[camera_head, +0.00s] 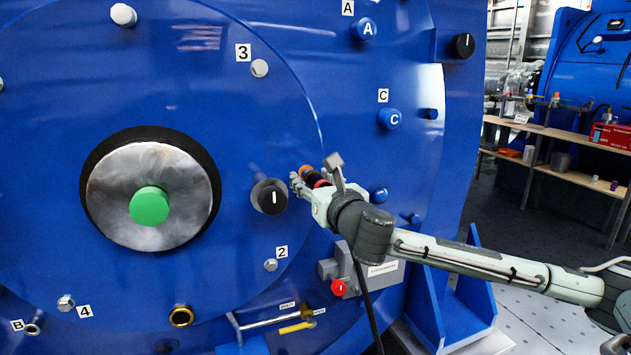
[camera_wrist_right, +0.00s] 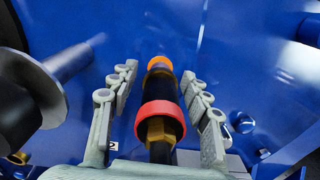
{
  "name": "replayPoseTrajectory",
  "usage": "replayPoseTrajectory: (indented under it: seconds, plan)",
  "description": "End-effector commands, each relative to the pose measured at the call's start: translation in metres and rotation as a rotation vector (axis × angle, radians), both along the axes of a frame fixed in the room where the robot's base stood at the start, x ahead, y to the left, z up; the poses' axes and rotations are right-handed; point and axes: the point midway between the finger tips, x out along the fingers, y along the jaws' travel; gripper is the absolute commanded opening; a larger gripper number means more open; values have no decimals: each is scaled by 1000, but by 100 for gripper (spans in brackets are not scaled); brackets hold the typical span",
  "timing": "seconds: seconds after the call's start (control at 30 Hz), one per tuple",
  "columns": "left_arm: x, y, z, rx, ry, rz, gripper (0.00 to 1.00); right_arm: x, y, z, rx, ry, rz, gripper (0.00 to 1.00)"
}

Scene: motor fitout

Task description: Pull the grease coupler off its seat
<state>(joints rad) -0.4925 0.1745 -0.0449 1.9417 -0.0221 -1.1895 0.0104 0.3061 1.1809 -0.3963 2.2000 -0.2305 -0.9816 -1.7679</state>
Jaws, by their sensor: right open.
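The grease coupler (camera_wrist_right: 160,95) stands out in the right wrist view, with an orange end, a dark body, a red ring and brass-coloured parts. In the head view only bits of it (camera_head: 308,171) show, partly hidden by my right gripper (camera_head: 315,178). My right gripper is open, with one finger on each side of the coupler in the right wrist view (camera_wrist_right: 162,95). Gaps show between the fingers and the coupler. Whether the coupler is on a seat cannot be told. My left gripper is not in view.
A black knob (camera_head: 272,198) on a grey shaft juts from the blue motor face (camera_head: 240,120) close left of the gripper. A grey box (camera_head: 385,275) with a red knob (camera_head: 338,287) sits below. A black cable (camera_head: 366,305) hangs beneath the wrist. Shelves (camera_head: 570,140) stand far right.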

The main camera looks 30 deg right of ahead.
Motion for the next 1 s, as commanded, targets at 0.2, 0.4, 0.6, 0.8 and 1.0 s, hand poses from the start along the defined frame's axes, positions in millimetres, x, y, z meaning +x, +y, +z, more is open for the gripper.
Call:
replayPoseTrajectory:
  seconds: [0.2,0.4,0.6,0.8,1.0]
  plan:
    - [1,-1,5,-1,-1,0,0,0,0,0,0,0,0,48]
    - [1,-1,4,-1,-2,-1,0,0,0,0,0,0,0,44]
    - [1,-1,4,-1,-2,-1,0,0,0,0,0,0,0,19]
    - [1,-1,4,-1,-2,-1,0,0,0,0,0,0,0,0]
    - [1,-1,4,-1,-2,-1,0,0,0,1,0,-1,0,0]
